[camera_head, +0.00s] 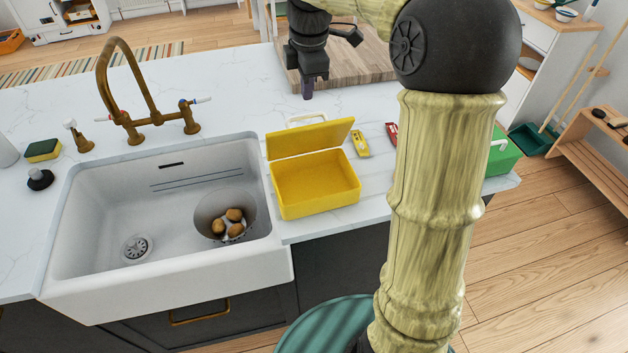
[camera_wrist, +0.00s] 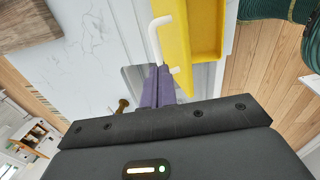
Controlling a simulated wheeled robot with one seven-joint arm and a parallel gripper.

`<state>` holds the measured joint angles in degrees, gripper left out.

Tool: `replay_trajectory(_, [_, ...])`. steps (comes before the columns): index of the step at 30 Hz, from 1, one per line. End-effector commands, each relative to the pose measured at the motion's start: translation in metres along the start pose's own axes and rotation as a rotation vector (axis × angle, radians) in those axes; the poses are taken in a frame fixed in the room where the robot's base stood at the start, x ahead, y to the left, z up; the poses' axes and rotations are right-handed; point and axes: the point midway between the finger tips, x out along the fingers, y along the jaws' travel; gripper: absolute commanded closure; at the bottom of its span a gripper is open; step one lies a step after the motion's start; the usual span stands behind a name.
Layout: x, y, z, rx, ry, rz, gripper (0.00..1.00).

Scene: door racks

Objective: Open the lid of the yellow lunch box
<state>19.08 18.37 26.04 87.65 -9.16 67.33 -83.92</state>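The yellow lunch box (camera_head: 318,205) stands on the white counter just right of the sink. Its yellow lid (camera_head: 312,138) is raised and tilted up at the back, and the inside shows empty. A white handle (camera_head: 306,119) shows behind the lid. My gripper (camera_head: 309,92) is above the counter, behind the box and apart from it. In the wrist view, its purple fingers (camera_wrist: 160,82) are together with nothing seen between them. The yellow of the lunch box (camera_wrist: 206,28) and the white handle (camera_wrist: 154,38) appear beyond the fingertips.
The white sink (camera_head: 100,215) holds a bowl (camera_head: 207,204) with several brown round items. A brass faucet (camera_head: 132,125) stands behind it. A wooden board (camera_head: 355,62) lies at the back. A small yellow packet (camera_head: 361,144) and a green box (camera_head: 503,155) are to the right.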

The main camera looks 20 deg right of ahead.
Motion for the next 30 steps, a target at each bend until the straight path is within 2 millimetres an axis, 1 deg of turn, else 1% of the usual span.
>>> replay_trajectory(30, [-0.009,-0.065,0.0,0.001,-0.001,0.001,1.0])
